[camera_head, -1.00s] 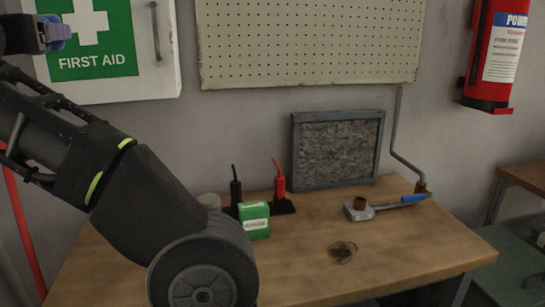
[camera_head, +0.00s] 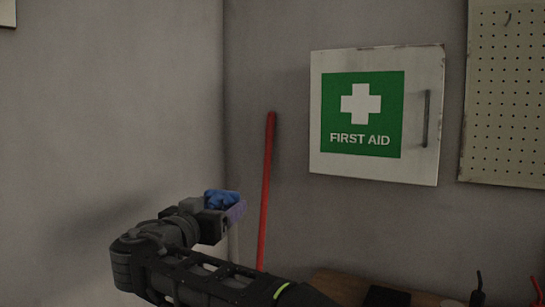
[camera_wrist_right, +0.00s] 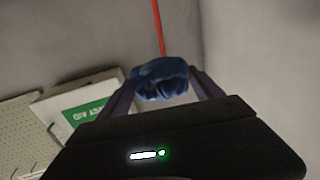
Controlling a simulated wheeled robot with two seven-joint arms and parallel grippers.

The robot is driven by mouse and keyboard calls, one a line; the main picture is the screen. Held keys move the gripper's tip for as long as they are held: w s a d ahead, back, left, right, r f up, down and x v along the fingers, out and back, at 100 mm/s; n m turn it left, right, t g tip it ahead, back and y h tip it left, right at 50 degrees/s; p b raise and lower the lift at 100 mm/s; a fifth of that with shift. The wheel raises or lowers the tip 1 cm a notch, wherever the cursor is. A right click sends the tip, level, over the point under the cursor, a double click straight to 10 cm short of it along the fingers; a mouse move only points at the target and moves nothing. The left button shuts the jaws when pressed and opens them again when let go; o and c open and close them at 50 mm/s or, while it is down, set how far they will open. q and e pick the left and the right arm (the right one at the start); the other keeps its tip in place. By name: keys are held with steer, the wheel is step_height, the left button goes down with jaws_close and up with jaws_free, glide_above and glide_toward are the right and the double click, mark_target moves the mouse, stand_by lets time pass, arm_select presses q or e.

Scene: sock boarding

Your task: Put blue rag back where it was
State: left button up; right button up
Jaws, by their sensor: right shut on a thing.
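The blue rag (camera_head: 220,198) is bunched up at the tip of my right gripper (camera_head: 226,212), which is raised in the air in front of the wall. The right wrist view shows the crumpled rag (camera_wrist_right: 160,80) between the two purple-grey fingers of the gripper (camera_wrist_right: 163,92), which is shut on it. Nothing else touches the rag. My left gripper is in neither view.
A red pole (camera_head: 266,190) stands near the wall corner, just right of the gripper. A white first aid cabinet (camera_head: 428,165) hangs on the wall, with a pegboard (camera_head: 505,100) beyond it. A wooden bench top (camera_head: 345,285) is partly visible below.

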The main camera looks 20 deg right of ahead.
steer(key=s+a+f+n+t+y, duration=0.1)
steer(key=a+f, duration=0.3)
steer(key=f, duration=0.6)
steer(key=s+a+f+n+t+y, duration=0.1)
steer(key=s+a+f+n+y, duration=0.1)
steer(key=f, duration=0.8)
steer(key=s+a+f+n+t+y, duration=0.1)
steer(key=s+a+f+n+y, duration=0.1)
steer(key=a+f, duration=0.4)
step_height(320, 180, down, 5)
steer(key=shift+r+t+y, duration=0.1)
steer(key=shift+t+y, duration=0.3)
steer(key=shift+y, duration=0.5)
steer(key=shift+s, duration=0.1)
